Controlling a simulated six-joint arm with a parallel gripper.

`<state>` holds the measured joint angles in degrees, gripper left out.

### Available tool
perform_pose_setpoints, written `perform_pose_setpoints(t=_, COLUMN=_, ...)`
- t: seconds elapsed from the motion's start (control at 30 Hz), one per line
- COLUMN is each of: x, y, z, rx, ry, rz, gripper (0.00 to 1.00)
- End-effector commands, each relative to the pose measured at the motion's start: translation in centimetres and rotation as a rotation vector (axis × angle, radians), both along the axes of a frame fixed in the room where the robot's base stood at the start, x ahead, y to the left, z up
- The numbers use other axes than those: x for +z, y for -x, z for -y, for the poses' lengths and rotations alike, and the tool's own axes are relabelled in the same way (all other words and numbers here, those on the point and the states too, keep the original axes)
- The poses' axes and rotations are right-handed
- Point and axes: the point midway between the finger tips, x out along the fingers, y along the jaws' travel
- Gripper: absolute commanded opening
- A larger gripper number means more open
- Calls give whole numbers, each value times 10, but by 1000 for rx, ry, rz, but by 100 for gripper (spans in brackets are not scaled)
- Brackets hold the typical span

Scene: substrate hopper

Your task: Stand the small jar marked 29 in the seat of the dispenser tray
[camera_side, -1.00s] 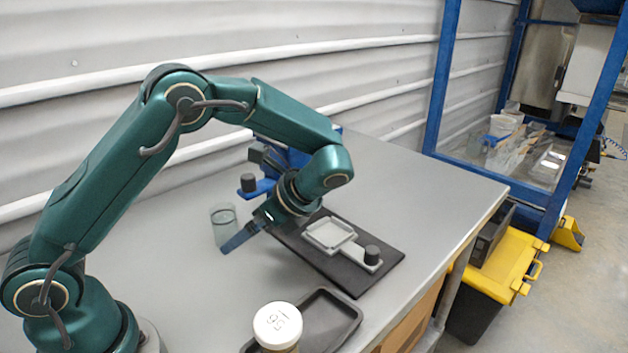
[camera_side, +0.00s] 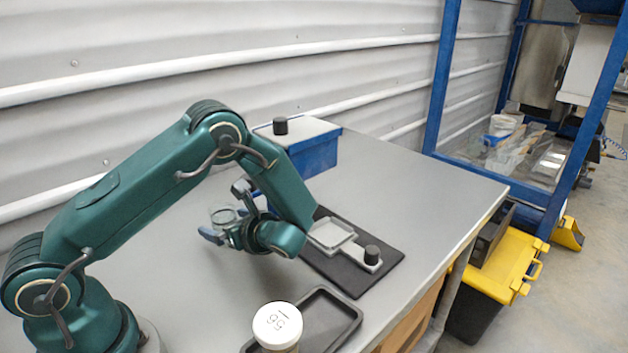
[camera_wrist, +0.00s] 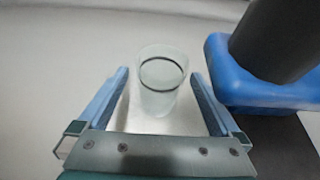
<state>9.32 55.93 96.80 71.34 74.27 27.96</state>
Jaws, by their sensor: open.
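My gripper (camera_wrist: 160,76) is open. Its blue fingers stand apart, one on each side of a clear, empty-looking glass (camera_wrist: 158,98) in the wrist view, with gaps showing. The glass also shows in the side view (camera_side: 221,214), upright on the table and partly hidden by my gripper. The light grey dispenser tray (camera_side: 340,246) lies on a black mat (camera_side: 346,283), with a black knob (camera_side: 372,255) at its near end. A white-lidded jar (camera_side: 278,323) stands at the front; its lid marking does not read as 29. I see no legible 29.
A blue block (camera_wrist: 250,88) with a dark upright cylinder (camera_wrist: 275,40) is close right of my gripper in the wrist view. A blue box (camera_side: 316,155) with a grey lid stands at the back. A dark shallow tray (camera_side: 335,327) lies in front. The table's right side is clear.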

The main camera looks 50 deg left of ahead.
Motion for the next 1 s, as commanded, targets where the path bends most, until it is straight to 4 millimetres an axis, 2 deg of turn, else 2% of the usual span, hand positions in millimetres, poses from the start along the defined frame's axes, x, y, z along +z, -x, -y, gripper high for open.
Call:
perform_pose_setpoints(t=0.13, x=-4, y=0, z=-9, rx=1, ry=2, rz=-1, gripper=100)
perform_pose_setpoints(t=0.37, x=-4, y=0, z=-10, rx=0, ry=2, rz=0, gripper=100)
perform_pose_setpoints(t=0.4, x=-4, y=0, z=-10, rx=0, ry=2, rz=0, gripper=96)
perform_pose_setpoints(t=0.47, x=-4, y=0, z=-10, rx=0, ry=2, rz=0, gripper=73)
perform_pose_setpoints(t=0.6, x=-4, y=0, z=-10, rx=0, ry=2, rz=0, gripper=19)
perform_pose_setpoints(t=0.63, x=-4, y=0, z=-10, rx=0, ry=2, rz=0, gripper=8)
perform_pose_setpoints(t=0.67, x=-4, y=0, z=-10, rx=0, ry=2, rz=0, gripper=2)
perform_pose_setpoints(t=0.7, x=-4, y=0, z=-10, rx=0, ry=2, rz=0, gripper=0)
perform_pose_setpoints(t=1.0, x=-1, y=0, z=-10, rx=0, ry=1, rz=1, gripper=0)
